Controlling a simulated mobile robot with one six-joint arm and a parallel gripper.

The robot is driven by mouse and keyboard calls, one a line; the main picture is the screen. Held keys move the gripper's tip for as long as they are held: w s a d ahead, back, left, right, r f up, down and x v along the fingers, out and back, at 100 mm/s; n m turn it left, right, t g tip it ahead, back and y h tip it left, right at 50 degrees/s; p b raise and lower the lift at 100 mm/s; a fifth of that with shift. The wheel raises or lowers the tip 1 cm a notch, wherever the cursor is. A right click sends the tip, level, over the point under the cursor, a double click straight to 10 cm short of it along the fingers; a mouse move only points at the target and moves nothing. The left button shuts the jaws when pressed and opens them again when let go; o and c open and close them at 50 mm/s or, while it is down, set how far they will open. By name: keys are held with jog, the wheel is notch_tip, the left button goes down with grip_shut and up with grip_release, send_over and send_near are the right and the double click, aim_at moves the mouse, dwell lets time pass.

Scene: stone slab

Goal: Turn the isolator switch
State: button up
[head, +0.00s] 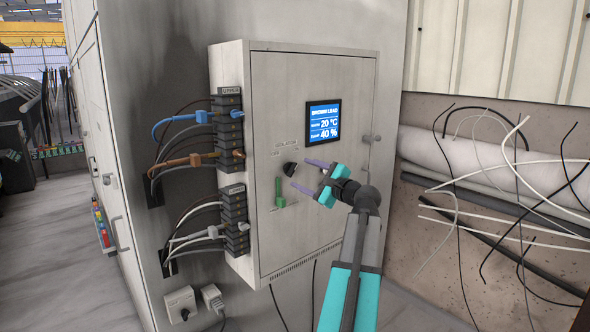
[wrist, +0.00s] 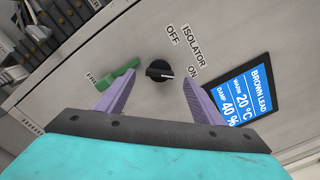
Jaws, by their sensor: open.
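The isolator switch (head: 290,169) is a small black rotary knob on the front of a pale grey cabinet (head: 340,85). In the wrist view the knob (wrist: 159,72) sits under the word ISOLATOR, with OFF and ON labels beside it. Its pale pointer mark is turned toward the ON side. My gripper (head: 300,175) is open, its two purple fingers reaching toward the panel. In the wrist view the fingers (wrist: 160,88) stand either side of the knob's direction, with the knob between and beyond their tips. No contact with the knob shows.
A green handle (head: 280,193) is just below the knob, close to my fingers. A blue display (head: 323,121) reads 20 °C and 40 %. Terminal blocks with cables (head: 230,128) line the cabinet's left side. Loose wires (head: 500,190) hang at the right wall.

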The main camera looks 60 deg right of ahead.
aim_at(293, 170)
jog(key=shift+p+x, duration=0.65)
jog(key=shift+x, duration=1.95)
